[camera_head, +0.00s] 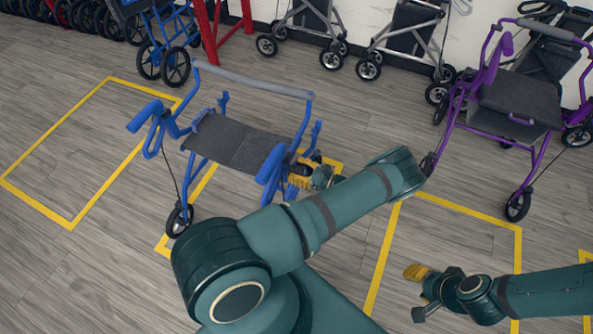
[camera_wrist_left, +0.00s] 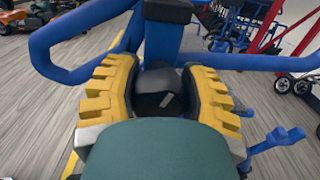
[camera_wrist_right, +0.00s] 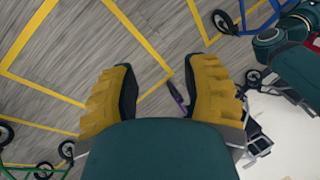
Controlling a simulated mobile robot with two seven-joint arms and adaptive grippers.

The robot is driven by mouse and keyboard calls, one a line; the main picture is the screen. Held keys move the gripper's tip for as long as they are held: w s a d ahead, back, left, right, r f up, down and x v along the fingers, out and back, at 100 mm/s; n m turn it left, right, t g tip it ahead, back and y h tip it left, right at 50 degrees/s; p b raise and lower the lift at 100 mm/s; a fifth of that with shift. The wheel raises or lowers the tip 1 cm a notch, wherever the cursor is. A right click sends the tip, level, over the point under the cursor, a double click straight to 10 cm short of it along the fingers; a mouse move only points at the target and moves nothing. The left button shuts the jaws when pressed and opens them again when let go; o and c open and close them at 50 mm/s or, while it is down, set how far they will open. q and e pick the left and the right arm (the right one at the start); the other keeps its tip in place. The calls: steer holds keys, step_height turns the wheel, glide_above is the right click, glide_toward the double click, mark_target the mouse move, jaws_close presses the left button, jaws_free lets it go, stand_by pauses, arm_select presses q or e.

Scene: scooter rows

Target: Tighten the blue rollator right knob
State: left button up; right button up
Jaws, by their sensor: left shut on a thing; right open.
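The blue rollator (camera_head: 205,115) stands left of centre in the head view, with a dark seat (camera_head: 238,143) and a grey backrest bar. My left gripper (camera_head: 305,175) is at its right-hand side, low beside the handle. In the left wrist view, the yellow fingers of my left gripper (camera_wrist_left: 160,92) close around a black knob (camera_wrist_left: 159,92) on the blue frame tube (camera_wrist_left: 162,45). The knob has a light mark on its face. My right gripper (camera_head: 418,290) is open and empty over the floor at the lower right; its spread fingers also show in the right wrist view (camera_wrist_right: 158,95).
A purple rollator (camera_head: 515,100) stands at the right. Grey rollators (camera_head: 415,35) line the back wall, and a red frame (camera_head: 212,35) stands at the back left. Yellow lines (camera_head: 70,222) mark floor bays. The floor around my right gripper is clear.

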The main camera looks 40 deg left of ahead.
arm_select(q)
steer(key=m+b, duration=0.1)
steer(key=m, duration=0.1)
steer(key=shift+f+m+b, duration=0.2)
steer(key=shift+m+b, duration=0.1)
steer(key=shift+b, duration=0.1)
steer(key=m+b, duration=0.2)
steer(key=m, duration=0.1)
steer(key=shift+w+m, duration=0.1)
steer(key=shift+m, duration=0.2)
steer(key=m, duration=0.2)
steer(key=shift+m+b, duration=0.4)
steer(key=m, duration=0.2)
steer(key=shift+w+m, duration=0.1)
steer(key=shift+m, duration=0.2)
steer(key=m, duration=1)
steer(key=shift+f, duration=0.15)
steer(key=m, duration=0.5)
steer(key=shift+d, duration=0.1)
steer(key=m, duration=0.5)
steer(key=shift+f, duration=0.1)
steer(key=shift+m, duration=0.3)
